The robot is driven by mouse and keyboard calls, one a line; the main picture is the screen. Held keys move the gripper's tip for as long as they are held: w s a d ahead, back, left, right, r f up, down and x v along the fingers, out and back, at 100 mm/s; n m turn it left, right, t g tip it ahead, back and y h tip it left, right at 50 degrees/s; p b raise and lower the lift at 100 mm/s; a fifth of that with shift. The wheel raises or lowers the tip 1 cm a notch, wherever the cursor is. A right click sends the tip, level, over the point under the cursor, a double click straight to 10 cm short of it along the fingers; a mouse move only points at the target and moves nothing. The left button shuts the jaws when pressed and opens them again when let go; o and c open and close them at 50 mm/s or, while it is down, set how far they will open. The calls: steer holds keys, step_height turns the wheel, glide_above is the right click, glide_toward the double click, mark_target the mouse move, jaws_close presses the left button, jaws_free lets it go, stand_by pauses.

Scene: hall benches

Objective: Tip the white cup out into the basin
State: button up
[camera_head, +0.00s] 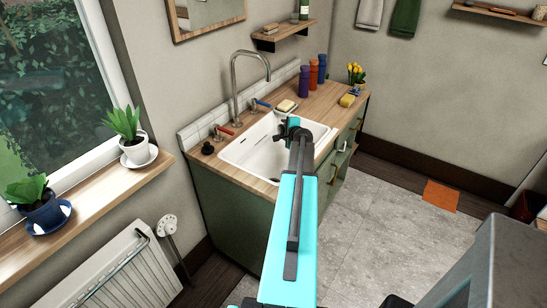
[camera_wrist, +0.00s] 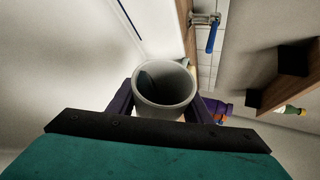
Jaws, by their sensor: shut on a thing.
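The white cup (camera_wrist: 166,108) is between the two dark fingers of my gripper (camera_wrist: 162,100) in the wrist view, which is shut on it. Its open mouth shows toward the camera, with a grey, partly shadowed inside; I cannot tell what it holds. The wrist view is strongly rolled, so I cannot tell exactly how far the cup is tilted.
A tall tap (camera_head: 234,84) rises behind the basin, with a red handle (camera_head: 223,130) and a blue handle (camera_head: 261,103). A soap dish (camera_head: 285,107), several bottles (camera_head: 313,73) and a yellow sponge (camera_head: 348,100) stand on the counter to the right. A wall shelf (camera_head: 284,35) is above.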

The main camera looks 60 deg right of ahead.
steer(key=shift+r+n+h+b, duration=0.55)
steer(key=shift+n+h+b, duration=0.2)
steer(key=shift+b, duration=1.7)
stand_by(1.4)
steer(key=shift+y+p, duration=0.25)
steer(key=shift+p, duration=0.35)
steer(key=shift+f+m+y+p, duration=0.45)
steer(key=shift+m+p, duration=0.1)
steer(key=shift+p, duration=0.2)
steer(key=shift+p, duration=0.4)
steer(key=shift+y+p, duration=0.25)
steer(key=shift+p, duration=0.15)
steer(key=shift+a+f+m+y+p, duration=0.1)
steer(key=shift+f+m+y+p, duration=0.65)
steer(key=shift+m+p, duration=0.4)
